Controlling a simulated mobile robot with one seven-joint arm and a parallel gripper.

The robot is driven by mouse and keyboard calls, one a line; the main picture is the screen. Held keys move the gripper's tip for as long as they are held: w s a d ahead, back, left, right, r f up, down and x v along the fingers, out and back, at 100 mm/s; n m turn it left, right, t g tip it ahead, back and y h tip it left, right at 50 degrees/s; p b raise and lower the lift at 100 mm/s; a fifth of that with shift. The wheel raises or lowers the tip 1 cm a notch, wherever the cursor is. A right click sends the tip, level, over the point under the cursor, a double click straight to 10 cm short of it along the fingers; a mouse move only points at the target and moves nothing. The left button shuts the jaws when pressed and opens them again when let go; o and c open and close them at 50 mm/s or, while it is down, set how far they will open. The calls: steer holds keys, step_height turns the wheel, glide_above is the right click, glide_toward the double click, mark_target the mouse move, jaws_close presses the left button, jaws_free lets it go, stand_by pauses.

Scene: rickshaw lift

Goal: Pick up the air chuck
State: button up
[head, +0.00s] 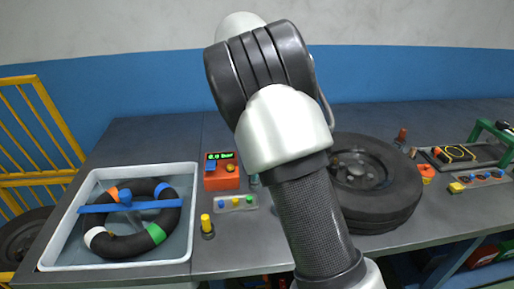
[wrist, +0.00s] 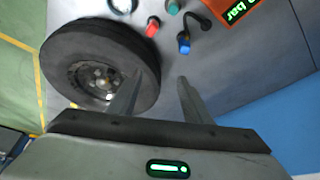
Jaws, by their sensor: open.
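My gripper (wrist: 161,82) is open and empty in the wrist view, its two fingers apart above the grey bench. Just beyond the fingertips stand a small blue-topped piece (wrist: 184,43), a red-topped piece (wrist: 152,27) and a teal piece (wrist: 173,7). A black curved piece (wrist: 199,19) lies beside the blue one, towards the orange pressure box (wrist: 235,10). I cannot tell for sure which of these is the air chuck. In the head view my arm hides my gripper and most of these pieces. The pressure box (head: 221,172) shows left of the arm.
A tyre on a wheel (head: 375,183) lies right of my arm; in the wrist view this wheel (wrist: 98,62) is close to the left finger. A white tub (head: 118,265) holds an inner tube (head: 104,195). A yellow-topped cylinder (head: 207,225) stands near the bench front. A blue-painted wall is behind.

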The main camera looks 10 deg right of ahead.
steer(key=w+a+f+m+h+b, duration=0.1)
steer(key=w+a+f+h, duration=0.1)
steer(key=w+a+f, duration=0.4)
steer(key=x, duration=0.4)
steer(key=b+x, duration=0.1)
steer(key=x, duration=0.8)
steer(key=shift+s+d, duration=0.15)
steer(key=shift+s, duration=0.15)
steer(key=shift+t, duration=0.3)
steer(key=shift+b+x, duration=0.45)
steer(key=shift+x, duration=2.3)
steer(key=shift+f, duration=0.1)
jaws_close()
step_height(320, 180, up, 10)
steer(key=p, duration=0.1)
